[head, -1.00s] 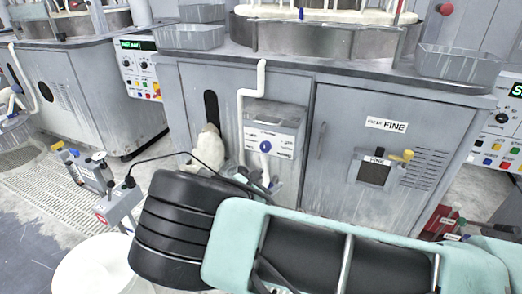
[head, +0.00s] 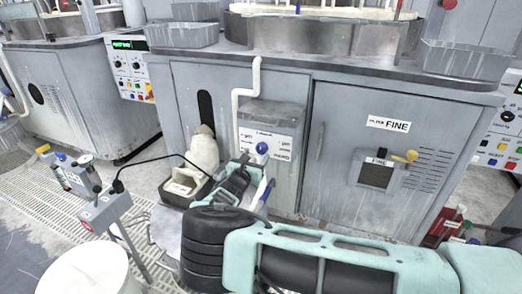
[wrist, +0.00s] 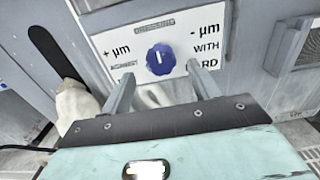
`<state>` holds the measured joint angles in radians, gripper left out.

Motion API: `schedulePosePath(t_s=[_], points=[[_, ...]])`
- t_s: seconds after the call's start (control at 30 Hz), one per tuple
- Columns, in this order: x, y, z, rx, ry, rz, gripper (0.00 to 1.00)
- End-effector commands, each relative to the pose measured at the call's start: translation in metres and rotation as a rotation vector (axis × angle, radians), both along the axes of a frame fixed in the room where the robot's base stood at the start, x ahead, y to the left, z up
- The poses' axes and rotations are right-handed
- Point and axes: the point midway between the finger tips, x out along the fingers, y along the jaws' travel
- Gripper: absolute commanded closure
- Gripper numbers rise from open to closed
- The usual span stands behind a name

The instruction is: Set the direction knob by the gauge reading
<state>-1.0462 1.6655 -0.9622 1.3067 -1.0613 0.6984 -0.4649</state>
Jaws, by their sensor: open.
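The blue direction knob (head: 262,148) sits on a pale control box (head: 268,128) on the cabinet front. In the wrist view the knob (wrist: 160,59) has a short white mark that looks about upright, between "+ µm" on the left and "- µm WITH" on the right. My gripper (wrist: 160,73) is open. Its fingers reach up toward the knob, one on each side of it in the picture; I see no contact. In the head view my gripper (head: 254,170) is just below and left of the knob. No gauge reading is legible to me.
A stand with a grey box and cable (head: 105,210) is at left, beside a white round top (head: 88,272). A pale cloth-like lump (head: 203,150) and a dark tray (head: 184,186) are left of my gripper. A "FINE" cabinet door (head: 375,160) is at right.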

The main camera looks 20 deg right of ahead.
Motion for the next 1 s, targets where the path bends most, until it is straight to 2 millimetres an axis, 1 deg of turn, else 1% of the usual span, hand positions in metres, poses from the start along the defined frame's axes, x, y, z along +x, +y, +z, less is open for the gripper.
schedulePosePath(t_s=[0.03,0.1,0.3,0.5,0.73,0.77,0.8,0.87,0.9,1.0], points=[[0.009,-0.008,-0.001,0.0,0.0,-0.002,0.39],[0.019,-0.015,-0.001,0.001,0.001,-0.002,0.39],[0.041,-0.03,-0.001,0.002,0.0,-0.001,0.39],[0.049,-0.036,0.0,0.001,0.001,0.0,0.39],[0.049,-0.036,0.0,0.001,0.001,0.0,0.39],[0.049,-0.036,0.0,0.001,0.001,0.0,0.45],[0.049,-0.036,0.0,0.001,0.001,0.0,0.56],[0.049,-0.036,0.0,0.001,0.001,0.0,0.72],[0.049,-0.036,0.0,0.001,0.001,0.0,0.84],[0.049,-0.036,0.0,0.001,0.001,0.0,0.84]])
